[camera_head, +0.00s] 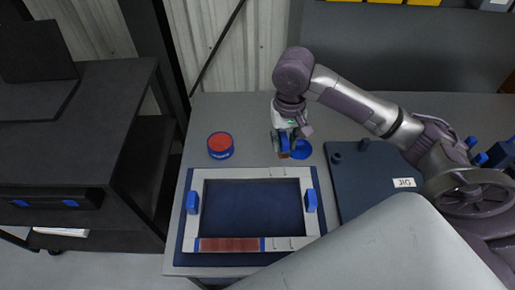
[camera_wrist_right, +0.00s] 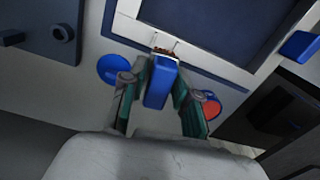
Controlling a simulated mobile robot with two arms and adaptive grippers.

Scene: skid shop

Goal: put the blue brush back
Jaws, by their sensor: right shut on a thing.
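My right gripper (camera_head: 284,143) is above the back of the grey table, just behind the white frame. It is shut on the blue brush (camera_wrist_right: 158,84), whose blue handle stands between the two fingers in the right wrist view. Brown bristles show at the brush's far end, near the frame's edge. In the head view the brush (camera_head: 284,142) is mostly hidden by the fingers. A flat blue disc (camera_head: 302,150) lies on the table just right of the gripper; it also shows in the wrist view (camera_wrist_right: 112,67). My left gripper is not in view.
A blue tin with a red top (camera_head: 220,146) stands left of the gripper. The white frame (camera_head: 234,174) with blue clamps lies on a dark blue base in front. A dark board marked JIG (camera_head: 365,195) lies right. A dark cabinet (camera_head: 85,130) stands left.

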